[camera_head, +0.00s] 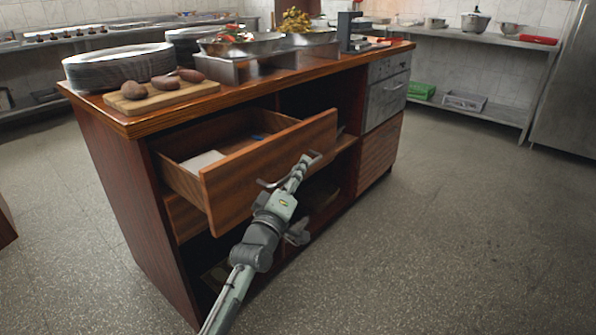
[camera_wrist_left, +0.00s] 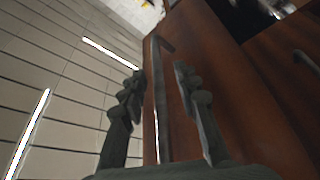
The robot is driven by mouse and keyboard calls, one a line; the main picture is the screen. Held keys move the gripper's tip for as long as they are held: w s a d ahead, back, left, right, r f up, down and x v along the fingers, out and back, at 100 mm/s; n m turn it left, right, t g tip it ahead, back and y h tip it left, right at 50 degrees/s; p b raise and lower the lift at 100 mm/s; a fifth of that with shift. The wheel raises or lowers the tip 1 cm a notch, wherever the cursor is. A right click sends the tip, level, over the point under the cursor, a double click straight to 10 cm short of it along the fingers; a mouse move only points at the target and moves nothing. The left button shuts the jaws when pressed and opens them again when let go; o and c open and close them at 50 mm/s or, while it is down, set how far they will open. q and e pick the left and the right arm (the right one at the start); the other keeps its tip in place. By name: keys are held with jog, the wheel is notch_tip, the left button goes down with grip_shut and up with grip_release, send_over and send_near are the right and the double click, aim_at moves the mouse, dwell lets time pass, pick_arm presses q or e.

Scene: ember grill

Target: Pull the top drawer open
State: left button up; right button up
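The top drawer (camera_head: 240,180) at the left end of the wooden counter stands well out from the cabinet. Its inside shows, with a white item (camera_head: 202,162) and a small blue item in it. My left gripper (camera_head: 302,164) is at the drawer's front, by its metal handle (camera_head: 268,184). In the left wrist view the two fingers (camera_wrist_left: 158,78) are apart, with the thin handle bar (camera_wrist_left: 155,110) showing between them against the wooden front (camera_wrist_left: 215,60). I cannot tell whether a finger touches the bar. My right gripper is not in view.
The counter top (camera_head: 135,122) carries a cutting board (camera_head: 160,98) with brown potatoes, stacked plates (camera_head: 118,66) and food trays. Below the drawer are another drawer front and open shelf space.

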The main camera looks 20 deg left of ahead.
pick_arm(q)
jog(key=v, duration=1.2)
jog(key=shift+s, duration=0.1)
